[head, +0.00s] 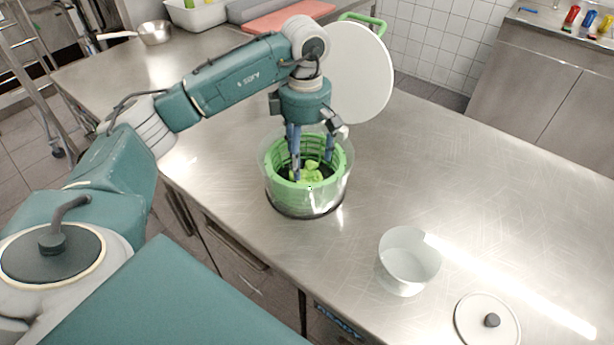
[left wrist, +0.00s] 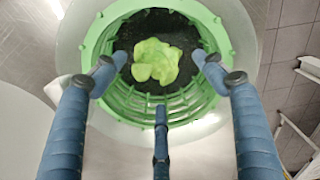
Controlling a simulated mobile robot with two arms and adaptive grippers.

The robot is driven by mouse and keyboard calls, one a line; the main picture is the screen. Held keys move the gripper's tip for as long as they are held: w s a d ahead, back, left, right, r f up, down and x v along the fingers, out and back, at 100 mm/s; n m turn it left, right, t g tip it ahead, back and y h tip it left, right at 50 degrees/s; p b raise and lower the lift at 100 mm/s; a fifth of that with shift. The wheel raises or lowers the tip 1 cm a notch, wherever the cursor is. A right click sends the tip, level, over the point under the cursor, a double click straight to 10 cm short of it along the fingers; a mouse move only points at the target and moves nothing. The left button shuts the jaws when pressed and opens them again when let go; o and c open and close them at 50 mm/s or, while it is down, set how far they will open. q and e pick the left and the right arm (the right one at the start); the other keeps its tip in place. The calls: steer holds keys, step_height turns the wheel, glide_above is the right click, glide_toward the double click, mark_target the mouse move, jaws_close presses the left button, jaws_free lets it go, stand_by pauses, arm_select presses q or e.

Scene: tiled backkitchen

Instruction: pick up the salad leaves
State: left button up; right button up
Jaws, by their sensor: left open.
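The salad leaves (head: 314,170) are a small light-green clump at the bottom of a green slatted basket (head: 342,160). The basket sits inside a clear bowl (head: 336,190) on the steel table. In the left wrist view the leaves (left wrist: 156,61) lie on the dark floor of the basket (left wrist: 95,45). My left gripper (head: 309,174) points down into the basket. In the left wrist view its blue fingers (left wrist: 161,75) are spread apart, with the leaves between and beyond them, and nothing is held. My right gripper is not in view.
A white round disc (head: 360,75) stands upright behind the basket. A clear empty bowl (head: 408,262) and a round lid with a dark knob (head: 487,322) are at the front right. A red board (head: 290,16) and a pan (head: 155,32) lie at the back.

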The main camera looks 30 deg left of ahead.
mark_target(307, 170)
arm_select(q)
steer(key=shift+w+f, duration=0.2)
steer(key=shift+f, duration=0.9)
step_height(307, 170, down, 5)
steer(key=p, duration=0.2)
steer(key=shift+r+p, duration=0.1)
steer(key=shift+p, duration=0.3)
steer(key=shift+w+f, duration=0.1)
steer(key=shift+f, duration=0.25)
steer(key=c, duration=1.2)
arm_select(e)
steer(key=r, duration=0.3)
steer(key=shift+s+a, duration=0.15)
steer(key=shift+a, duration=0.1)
arm_select(q)
steer(key=shift+c, duration=0.3)
